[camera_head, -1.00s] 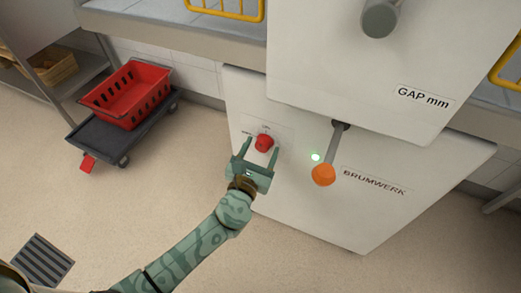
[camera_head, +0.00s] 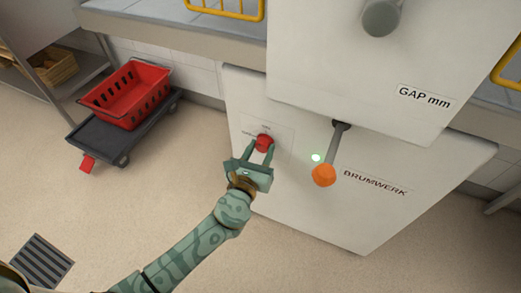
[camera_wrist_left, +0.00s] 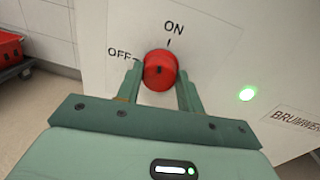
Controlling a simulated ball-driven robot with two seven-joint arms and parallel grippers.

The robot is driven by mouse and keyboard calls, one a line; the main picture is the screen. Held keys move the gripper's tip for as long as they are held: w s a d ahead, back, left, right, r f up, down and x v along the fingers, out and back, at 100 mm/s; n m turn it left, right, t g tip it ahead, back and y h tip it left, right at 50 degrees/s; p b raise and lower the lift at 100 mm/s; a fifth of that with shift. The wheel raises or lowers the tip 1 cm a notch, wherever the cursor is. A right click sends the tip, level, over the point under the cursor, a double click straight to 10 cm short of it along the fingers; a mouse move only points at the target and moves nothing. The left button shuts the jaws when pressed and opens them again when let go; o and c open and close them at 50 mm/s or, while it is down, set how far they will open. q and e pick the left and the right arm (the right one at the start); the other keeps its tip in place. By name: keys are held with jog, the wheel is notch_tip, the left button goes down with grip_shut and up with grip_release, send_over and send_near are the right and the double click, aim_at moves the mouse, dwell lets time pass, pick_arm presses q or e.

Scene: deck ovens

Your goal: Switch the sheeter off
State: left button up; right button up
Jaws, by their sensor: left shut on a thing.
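The sheeter (camera_head: 310,200) is a white machine with a red rotary knob (camera_head: 264,142) on its lower front. In the left wrist view the red knob (camera_wrist_left: 160,71) sits below the ON label (camera_wrist_left: 174,28) and to the right of the OFF label (camera_wrist_left: 119,55). A dark mark on the panel lies between ON and the knob. My left gripper (camera_head: 260,150) is shut on the knob, one finger on each side. A green lamp (camera_wrist_left: 247,94) glows to the right of the knob. My right gripper is not in view.
A lever with an orange ball (camera_head: 324,175) sticks out right of the green lamp. A grey handle (camera_head: 381,18) is above. A red crate (camera_head: 128,93) on a dark dolly stands on the floor at left.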

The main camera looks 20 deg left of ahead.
pick_arm(q)
jog(key=n, duration=0.5)
jog(key=shift+b, duration=0.35)
jog(key=n, duration=0.4)
jog(key=shift+a+n+g+h, duration=0.1)
jog(key=shift+n+g+h, duration=0.2)
jog(key=shift+n, duration=1.8)
jog(key=shift+n+h, duration=0.3)
jog(key=shift+n, duration=0.5)
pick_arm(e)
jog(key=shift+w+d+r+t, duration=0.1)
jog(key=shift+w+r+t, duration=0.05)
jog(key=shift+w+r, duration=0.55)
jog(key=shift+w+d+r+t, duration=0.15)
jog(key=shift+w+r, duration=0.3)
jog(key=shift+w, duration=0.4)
pick_arm(q)
jog(key=shift+a, duration=0.1)
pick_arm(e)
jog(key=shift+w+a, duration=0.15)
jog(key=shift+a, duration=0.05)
pick_arm(q)
jog(key=o, duration=1)
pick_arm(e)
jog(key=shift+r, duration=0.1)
